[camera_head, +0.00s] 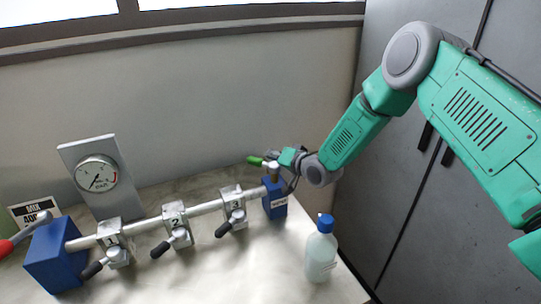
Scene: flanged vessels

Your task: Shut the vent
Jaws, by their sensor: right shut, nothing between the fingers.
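The vent is a blue block (275,203) with a small white label at the right end of the silver pipe. A short valve with a green handle (254,160) sits above it, the handle pointing left. My right gripper (278,165) is shut and empty, at the top of the vent and just right of the green handle. The gripper partly covers the valve, and I cannot tell whether it touches the handle. My left gripper is not in view.
Valves numbered 1 (114,243), 2 (177,226) and 3 (234,206) with black handles sit along the pipe. A gauge (97,174) stands behind. A red-handled lever (8,247) is at far left. A blue-capped bottle (321,255) stands right of the vent, near the table edge.

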